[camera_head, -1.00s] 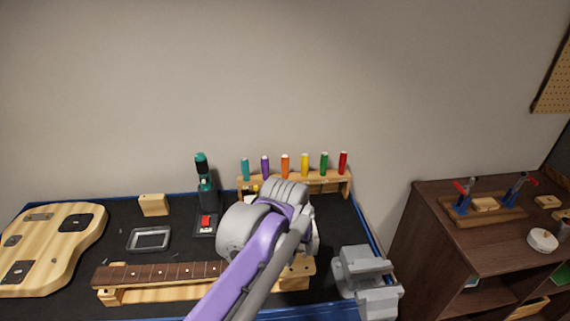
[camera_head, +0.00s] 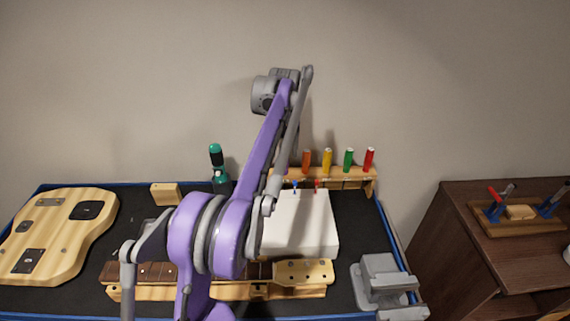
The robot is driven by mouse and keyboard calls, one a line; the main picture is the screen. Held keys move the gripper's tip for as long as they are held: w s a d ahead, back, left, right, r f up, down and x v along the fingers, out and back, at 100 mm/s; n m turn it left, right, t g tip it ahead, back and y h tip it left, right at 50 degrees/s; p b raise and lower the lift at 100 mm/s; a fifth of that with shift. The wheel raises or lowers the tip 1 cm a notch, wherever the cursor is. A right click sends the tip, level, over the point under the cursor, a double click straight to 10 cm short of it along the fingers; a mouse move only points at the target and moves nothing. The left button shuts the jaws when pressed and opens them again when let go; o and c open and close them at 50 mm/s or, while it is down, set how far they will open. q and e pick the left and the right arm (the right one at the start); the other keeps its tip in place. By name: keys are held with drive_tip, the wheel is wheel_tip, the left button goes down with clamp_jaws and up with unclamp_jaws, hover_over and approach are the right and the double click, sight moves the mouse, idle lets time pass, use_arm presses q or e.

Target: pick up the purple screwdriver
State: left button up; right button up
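The purple screwdriver does not show now. Its part of the wooden rack (camera_head: 345,184) is behind my purple and grey arm, so I cannot tell whether it stands there. An orange (camera_head: 307,160), a yellow (camera_head: 327,160), a green (camera_head: 348,160) and a red screwdriver (camera_head: 369,159) stand upright in the rack's right part. The teal one does not show either. My arm comes up from the bottom, left of centre, and reaches above the rack to a grey end part. I take it for my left arm. Its fingertips cannot be made out. My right gripper is out of view.
A white box (camera_head: 315,228) stands before the rack. A guitar neck (camera_head: 295,272) lies in front of it and a vise (camera_head: 380,280) stands at right. A guitar body (camera_head: 55,235), wooden block (camera_head: 165,193) and green-topped tool (camera_head: 217,158) are at left.

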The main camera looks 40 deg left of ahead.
sight(285, 163)
use_arm(q)
drive_tip(key=shift+w+a+f, duration=0.1)
drive_tip(key=shift+w+f, duration=0.1)
drive_tip(key=shift+f, duration=1.35)
drive_tip(key=shift+w+a+f, duration=0.1)
drive_tip(key=shift+w+f, duration=0.1)
drive_tip(key=shift+f, duration=1.3)
clamp_jaws()
